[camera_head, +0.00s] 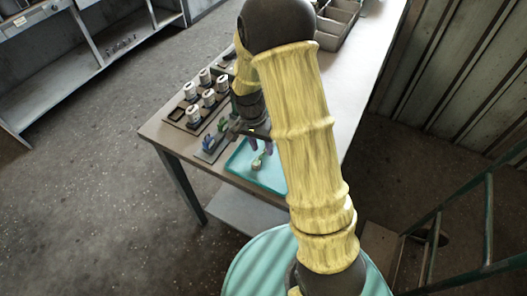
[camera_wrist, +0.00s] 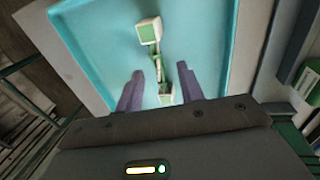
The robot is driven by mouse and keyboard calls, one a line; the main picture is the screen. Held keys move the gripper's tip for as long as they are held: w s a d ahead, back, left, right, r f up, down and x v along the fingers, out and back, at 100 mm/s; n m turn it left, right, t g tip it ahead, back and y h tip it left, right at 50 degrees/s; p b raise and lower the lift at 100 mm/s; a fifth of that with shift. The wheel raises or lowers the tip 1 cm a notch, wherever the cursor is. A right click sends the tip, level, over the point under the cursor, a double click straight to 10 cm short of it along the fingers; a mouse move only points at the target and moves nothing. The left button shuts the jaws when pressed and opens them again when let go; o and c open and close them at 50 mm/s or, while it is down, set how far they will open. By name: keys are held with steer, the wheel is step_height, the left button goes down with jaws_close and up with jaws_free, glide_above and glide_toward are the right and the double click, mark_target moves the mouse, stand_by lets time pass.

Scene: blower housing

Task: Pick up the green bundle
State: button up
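The green bundle (camera_wrist: 157,62) lies in a light-blue tray (camera_wrist: 87,48). In the wrist view it has a pale block with a green end at the top, a thin green middle and a smaller pale and green block lower down. In the head view the bundle (camera_head: 257,163) shows in the tray (camera_head: 268,178), just below my gripper (camera_head: 261,148). My gripper (camera_wrist: 160,72) has two purple fingers spread apart, one on each side of the bundle's lower part. A gap shows between each finger and the bundle. The height of the fingertips above the tray is hard to tell.
Left of the tray, a dark rack (camera_head: 212,145) holds green and blue items. Behind it, several white cylinders (camera_head: 208,97) stand in dark holders. A divided grey bin (camera_head: 336,22) is at the table's far end. The table's right side (camera_head: 362,75) is largely clear.

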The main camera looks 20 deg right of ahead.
steer(key=shift+s+d+f, duration=0.15)
steer(key=shift+f, duration=0.65)
jaws_close()
